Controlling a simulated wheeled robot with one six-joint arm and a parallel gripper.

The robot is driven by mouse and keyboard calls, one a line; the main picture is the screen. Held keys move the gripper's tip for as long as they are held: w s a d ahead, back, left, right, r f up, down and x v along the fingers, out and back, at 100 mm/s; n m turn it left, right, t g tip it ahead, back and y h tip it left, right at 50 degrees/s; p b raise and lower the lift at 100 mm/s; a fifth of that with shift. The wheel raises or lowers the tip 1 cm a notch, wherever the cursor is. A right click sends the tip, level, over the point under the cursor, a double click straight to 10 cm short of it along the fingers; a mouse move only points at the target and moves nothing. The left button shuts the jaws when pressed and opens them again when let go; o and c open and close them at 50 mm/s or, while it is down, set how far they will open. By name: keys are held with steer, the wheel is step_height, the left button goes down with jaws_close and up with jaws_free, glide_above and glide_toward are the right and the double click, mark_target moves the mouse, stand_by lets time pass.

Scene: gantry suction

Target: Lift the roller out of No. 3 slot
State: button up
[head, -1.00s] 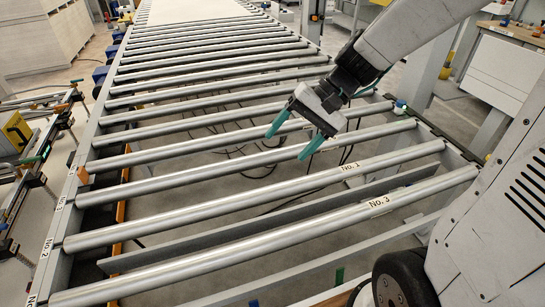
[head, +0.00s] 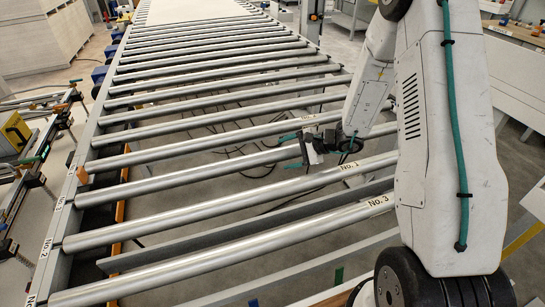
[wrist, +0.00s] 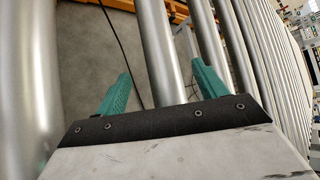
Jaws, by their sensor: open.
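My gripper (head: 308,153) is open, with teal fingers, over the roller just beyond the one marked No. 1. In the wrist view the open fingers (wrist: 160,72) stand on either side of a grey roller (wrist: 162,45); contact cannot be told. In the head view this roller (head: 180,179) ends at a left-rail label (head: 60,203) too small to read surely, perhaps No. 3. The nearest roller (head: 230,252) bears a No. 3 tag. The roller tagged No. 1 (head: 200,214) ends by the rail label No. 2 (head: 45,249). My arm hides the rollers' right ends.
More parallel rollers (head: 215,60) run to the back, with a pale board (head: 195,10) on them. A grey crossbar (head: 230,232) lies between the No. 1 and No. 3 tagged rollers. Cables lie on the floor below. A workbench stands at the right.

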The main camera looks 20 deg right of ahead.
mark_target(279, 154)
steer(key=x, duration=0.5)
steer(key=shift+r, duration=0.15)
jaws_close()
